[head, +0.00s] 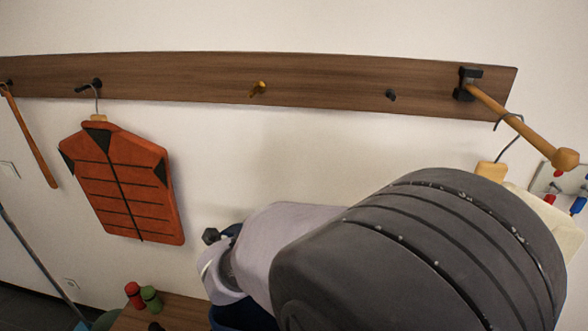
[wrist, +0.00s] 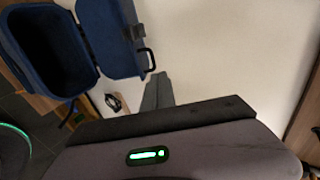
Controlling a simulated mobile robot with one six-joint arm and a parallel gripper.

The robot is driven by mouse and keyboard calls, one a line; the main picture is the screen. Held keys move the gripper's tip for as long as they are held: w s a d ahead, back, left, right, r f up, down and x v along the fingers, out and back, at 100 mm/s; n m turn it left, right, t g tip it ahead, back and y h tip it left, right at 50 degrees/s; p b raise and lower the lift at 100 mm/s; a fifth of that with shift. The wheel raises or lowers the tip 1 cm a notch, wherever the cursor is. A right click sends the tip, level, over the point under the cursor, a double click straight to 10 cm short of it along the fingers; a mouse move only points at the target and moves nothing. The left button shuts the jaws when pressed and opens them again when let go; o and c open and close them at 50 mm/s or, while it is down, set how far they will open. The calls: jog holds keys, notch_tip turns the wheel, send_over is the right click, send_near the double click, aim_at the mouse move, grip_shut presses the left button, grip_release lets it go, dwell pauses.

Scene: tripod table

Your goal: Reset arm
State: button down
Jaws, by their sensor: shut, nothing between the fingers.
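My gripper (wrist: 158,92) shows in the wrist view as two dark grey fingers close together at the top middle of its dark body, with nothing held between them. My arm fills the lower right and middle of the head view and hides much of what is behind it. I cannot make out my gripper clearly in the head view.
A wooden rail (head: 180,78) with several pegs runs along the wall. An orange vest (head: 125,185) hangs at left. A long wooden peg (head: 520,125) carries a hanger at right. Red and green items (head: 142,297) stand on a wooden top below. An open blue case (wrist: 108,40) is near my gripper.

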jog(key=s+d+r+n+g+y+b, duration=0.1)
jog(key=s+d+r+n+y+b, duration=0.3)
jog(key=s+d+n+y+b, duration=0.35)
jog(key=s+d+f+n+g+h+b, duration=0.2)
jog(key=s+d, duration=0.4)
jog(key=s, duration=0.3)
jog(key=s+d+f+n+g+h+b, duration=0.2)
jog(key=s+d+f+n, duration=0.3)
jog(key=s+d+f, duration=0.1)
jog(key=s+f, duration=0.1)
jog(key=s, duration=0.1)
jog(key=shift+s+d+b, duration=0.15)
jog(key=shift+s+b, duration=0.2)
jog(key=shift+f+n, duration=0.1)
jog(key=shift+n, duration=0.15)
